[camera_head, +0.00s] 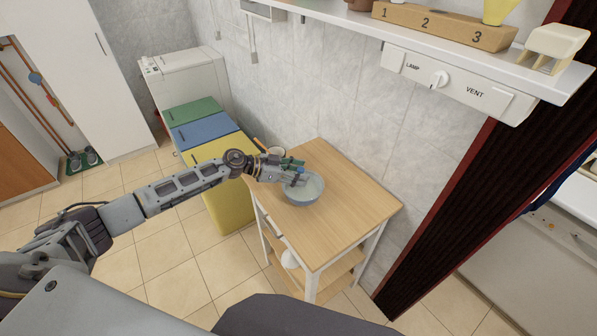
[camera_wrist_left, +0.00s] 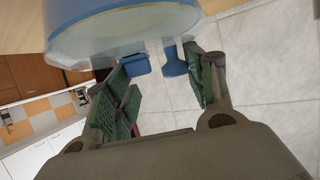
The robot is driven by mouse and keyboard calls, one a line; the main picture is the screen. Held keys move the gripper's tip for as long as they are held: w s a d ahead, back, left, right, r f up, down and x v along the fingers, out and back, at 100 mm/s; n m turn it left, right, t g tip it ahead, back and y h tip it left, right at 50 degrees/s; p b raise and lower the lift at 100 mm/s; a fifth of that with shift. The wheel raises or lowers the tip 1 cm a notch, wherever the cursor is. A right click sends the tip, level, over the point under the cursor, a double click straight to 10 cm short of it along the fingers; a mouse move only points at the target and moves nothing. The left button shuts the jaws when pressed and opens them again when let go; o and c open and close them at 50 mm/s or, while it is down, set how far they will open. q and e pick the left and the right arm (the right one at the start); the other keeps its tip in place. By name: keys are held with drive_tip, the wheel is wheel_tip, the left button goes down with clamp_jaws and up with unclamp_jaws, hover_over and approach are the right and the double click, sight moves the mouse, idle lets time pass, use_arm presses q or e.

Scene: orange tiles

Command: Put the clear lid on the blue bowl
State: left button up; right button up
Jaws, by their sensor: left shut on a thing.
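My left gripper (camera_head: 297,175) reaches over the bowl from the left. Its green fingers (camera_wrist_left: 165,80) are shut on the blue handle (camera_wrist_left: 174,62) of the clear lid (camera_wrist_left: 130,32). In the left wrist view the lid's pale disc fills the top, with the blue bowl behind it. The lid lies over the bowl's mouth; I cannot tell whether it rests fully on the rim. My right gripper is out of view.
The table (camera_head: 345,215) is clear to the right and front of the bowl. A small cup (camera_head: 276,151) stands behind the gripper. A yellow bin (camera_head: 228,200) is beside the table. A wall shelf (camera_head: 480,55) hangs above; a dark door frame (camera_head: 470,190) stands to the right.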

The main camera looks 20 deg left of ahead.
use_arm(q)
drive_tip(key=shift+f, duration=0.15)
drive_tip(key=o, duration=1)
drive_tip(key=shift+r, duration=0.4)
drive_tip(key=shift+b+v, duration=0.7)
drive_tip(key=shift+v, duration=5.35)
